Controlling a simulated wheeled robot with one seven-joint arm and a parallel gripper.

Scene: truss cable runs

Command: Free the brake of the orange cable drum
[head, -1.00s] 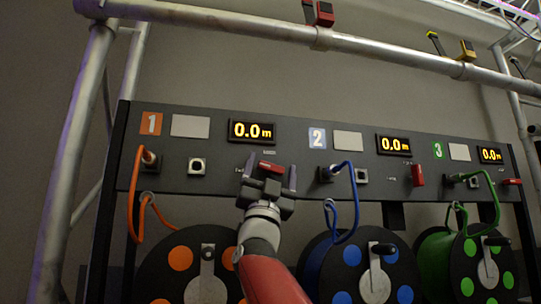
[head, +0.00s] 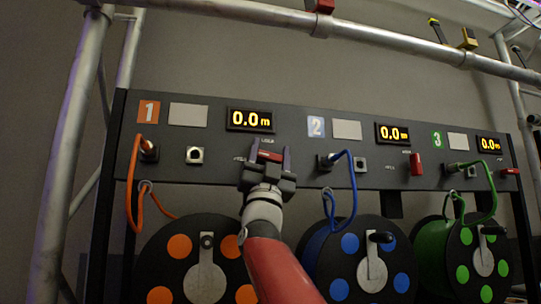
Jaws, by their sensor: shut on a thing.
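The orange cable drum (head: 180,246), black with orange discs, stands at the lower left below panel section 1. Its red brake lever (head: 270,156) is on the dark panel under the first display. My gripper (head: 269,158) is at the panel with its two fingers on either side of the lever, shut on it. A red strip shows between the fingers; the rest of the lever is hidden, so I cannot tell its exact angle. Small labels stand above and left of it. The orange cable (head: 131,193) hangs from the panel at the left.
The blue drum (head: 352,258) and green drum (head: 461,262) stand to the right. Red lever 2 (head: 416,164) is upright; red lever 3 (head: 510,171) lies sideways. The blue cable (head: 351,190) hangs right of my gripper. A truss pipe (head: 260,12) crosses above the panel.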

